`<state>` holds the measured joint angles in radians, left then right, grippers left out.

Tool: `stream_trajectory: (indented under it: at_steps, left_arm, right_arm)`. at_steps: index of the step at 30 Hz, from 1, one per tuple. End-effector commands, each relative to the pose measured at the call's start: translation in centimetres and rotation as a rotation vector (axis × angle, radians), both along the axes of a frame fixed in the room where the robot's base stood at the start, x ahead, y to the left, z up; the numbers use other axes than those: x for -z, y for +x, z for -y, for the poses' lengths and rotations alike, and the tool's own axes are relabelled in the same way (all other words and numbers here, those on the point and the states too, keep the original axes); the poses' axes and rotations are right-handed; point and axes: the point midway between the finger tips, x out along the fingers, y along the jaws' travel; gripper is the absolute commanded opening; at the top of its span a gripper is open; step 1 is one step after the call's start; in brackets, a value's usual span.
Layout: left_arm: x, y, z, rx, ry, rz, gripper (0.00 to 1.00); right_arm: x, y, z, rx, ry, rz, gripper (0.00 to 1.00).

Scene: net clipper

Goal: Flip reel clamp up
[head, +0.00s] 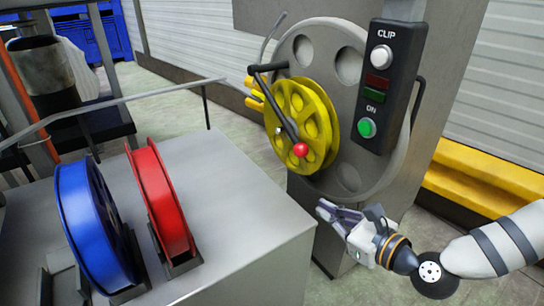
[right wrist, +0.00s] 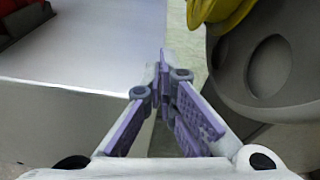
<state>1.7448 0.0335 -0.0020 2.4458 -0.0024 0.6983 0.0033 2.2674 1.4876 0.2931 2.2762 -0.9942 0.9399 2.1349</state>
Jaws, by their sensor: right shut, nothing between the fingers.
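A yellow reel (head: 318,110) is mounted on the large grey disc (head: 352,70) of the machine. A dark lever (head: 283,115) with a red ball knob (head: 300,150) crosses the front of the reel and slants down to the right. I take this lever to be the reel clamp. My right gripper (head: 328,208) is below and right of the red knob, apart from the reel and lever. Its fingers (right wrist: 161,85) are shut with nothing between them. In the right wrist view only the reel's lower edge (right wrist: 222,10) shows; the lever is out of that view. My left gripper is not in view.
A grey table (head: 230,205) at the left bears a blue reel (head: 82,220) and a red reel (head: 160,200) in holders. A control box (head: 387,85) with CLIP and ON buttons is right of the disc. A yellow barrier (head: 490,175) stands at the right.

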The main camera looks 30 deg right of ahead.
Motion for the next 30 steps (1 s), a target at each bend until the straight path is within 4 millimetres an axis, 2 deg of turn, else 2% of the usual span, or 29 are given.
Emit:
stream_trajectory:
  at_steps: [1,5,14,17,20,30]
  left_arm:
    - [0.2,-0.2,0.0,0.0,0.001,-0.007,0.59]
    - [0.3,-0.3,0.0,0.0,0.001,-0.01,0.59]
    - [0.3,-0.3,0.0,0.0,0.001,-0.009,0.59]
    - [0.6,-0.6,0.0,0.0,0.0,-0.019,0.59]
    - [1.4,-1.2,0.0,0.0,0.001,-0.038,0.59]
    - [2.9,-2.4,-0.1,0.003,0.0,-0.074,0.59]
  right_arm:
    - [-0.4,0.1,1.0,0.037,0.045,0.026,0.0]
    - [-1.4,0.3,2.0,0.077,0.108,0.067,0.0]
    - [-1.5,0.4,2.0,0.077,0.113,0.068,0.0]
    - [-1.1,1.1,1.9,0.074,0.111,0.065,0.0]
    - [-0.6,2.8,1.7,0.071,0.109,0.062,0.0]
    - [0.3,10.2,1.3,0.072,0.108,0.063,0.0]
